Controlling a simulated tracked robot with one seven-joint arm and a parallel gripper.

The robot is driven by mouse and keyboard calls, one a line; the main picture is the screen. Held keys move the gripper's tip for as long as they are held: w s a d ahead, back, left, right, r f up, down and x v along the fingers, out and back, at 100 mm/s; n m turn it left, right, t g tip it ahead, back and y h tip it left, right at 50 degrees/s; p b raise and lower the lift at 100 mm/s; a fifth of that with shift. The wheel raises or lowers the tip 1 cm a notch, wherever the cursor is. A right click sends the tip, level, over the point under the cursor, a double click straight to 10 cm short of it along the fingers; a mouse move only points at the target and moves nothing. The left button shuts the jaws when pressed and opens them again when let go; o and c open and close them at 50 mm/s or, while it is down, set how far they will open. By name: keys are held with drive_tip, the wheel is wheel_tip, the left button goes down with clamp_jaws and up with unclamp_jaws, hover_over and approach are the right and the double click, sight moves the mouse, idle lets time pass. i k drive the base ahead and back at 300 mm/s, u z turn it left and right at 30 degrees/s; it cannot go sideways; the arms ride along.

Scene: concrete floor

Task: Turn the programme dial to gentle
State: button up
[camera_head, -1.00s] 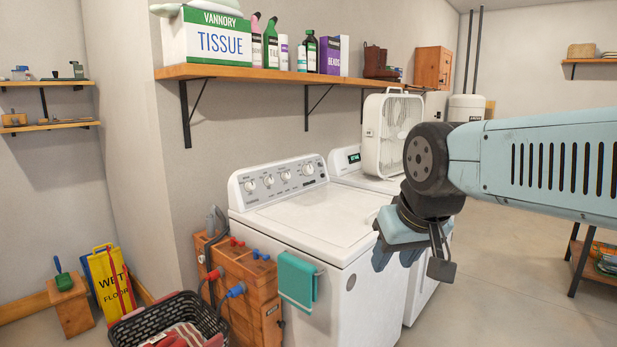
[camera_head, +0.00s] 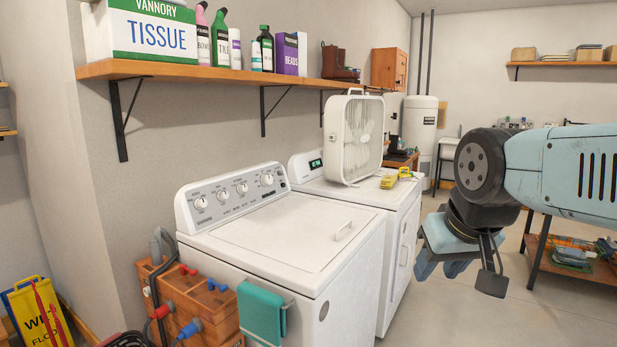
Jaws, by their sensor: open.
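The white top-loading washer (camera_head: 285,233) stands against the wall left of centre, lid closed. Its sloped control panel (camera_head: 232,202) carries a row of several round white dials. The rightmost dial (camera_head: 267,179) looks largest; its lettering is too small to read, so I cannot tell which setting any dial is on. My gripper (camera_head: 458,270) hangs at the right over the floor, jaws pointing down, open and empty. It is well to the right of the washer panel and touches nothing.
A second white machine (camera_head: 400,198) stands right of the washer, bearing a box fan (camera_head: 352,140) and a yellow object (camera_head: 396,178). A wooden shelf (camera_head: 200,69) overhangs the washer. A teal towel (camera_head: 261,313) hangs on the washer's front. Floor at right is open before a rack (camera_head: 570,250).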

sight(265, 180)
drive_tip(key=z, duration=0.25)
drive_tip(key=i, duration=1.05)
drive_tip(key=u, duration=0.3)
